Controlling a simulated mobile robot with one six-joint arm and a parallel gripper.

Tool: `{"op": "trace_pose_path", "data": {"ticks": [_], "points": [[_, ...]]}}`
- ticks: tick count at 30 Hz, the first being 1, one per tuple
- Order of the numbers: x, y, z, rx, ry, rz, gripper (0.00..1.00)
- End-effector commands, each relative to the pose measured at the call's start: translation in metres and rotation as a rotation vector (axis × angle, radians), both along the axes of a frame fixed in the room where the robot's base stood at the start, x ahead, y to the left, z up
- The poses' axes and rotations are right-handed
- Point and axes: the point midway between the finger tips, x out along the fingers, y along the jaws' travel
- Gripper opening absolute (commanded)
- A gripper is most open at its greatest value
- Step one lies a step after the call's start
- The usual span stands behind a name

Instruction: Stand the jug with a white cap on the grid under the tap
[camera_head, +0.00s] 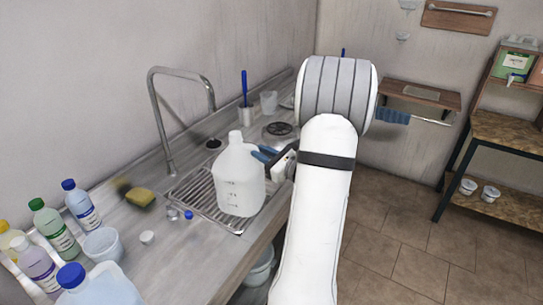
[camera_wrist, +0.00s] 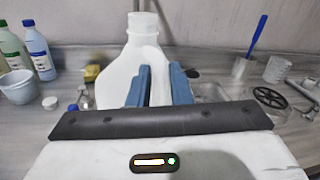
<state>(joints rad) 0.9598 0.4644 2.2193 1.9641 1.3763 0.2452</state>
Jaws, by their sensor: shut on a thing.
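The white-capped jug (camera_head: 238,178) is a milky, translucent container with marks on its front. It stands upright on or just above the metal grid (camera_head: 190,192); I cannot tell whether its base touches. My gripper (camera_head: 268,154) comes from the right and is shut on the jug's handle. In the wrist view the blue fingers (camera_wrist: 160,86) close around the handle of the jug (camera_wrist: 125,70). The jug hides part of the grid. The tap (camera_head: 165,115) arches over the counter behind and left of the jug.
Several bottles and a blue-capped jug (camera_head: 95,287) stand at the front left. A cup with a blue brush (camera_head: 245,112) stands behind.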

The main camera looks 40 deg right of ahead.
Motion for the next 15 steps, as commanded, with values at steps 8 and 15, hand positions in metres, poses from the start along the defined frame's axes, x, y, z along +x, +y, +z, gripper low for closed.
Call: {"op": "trace_pose_path", "data": {"ticks": [8,15], "points": [[0.032,0.012,-0.009,0.000,-0.001,0.002,0.00],[0.057,0.020,-0.014,-0.001,-0.001,0.002,0.00]]}}
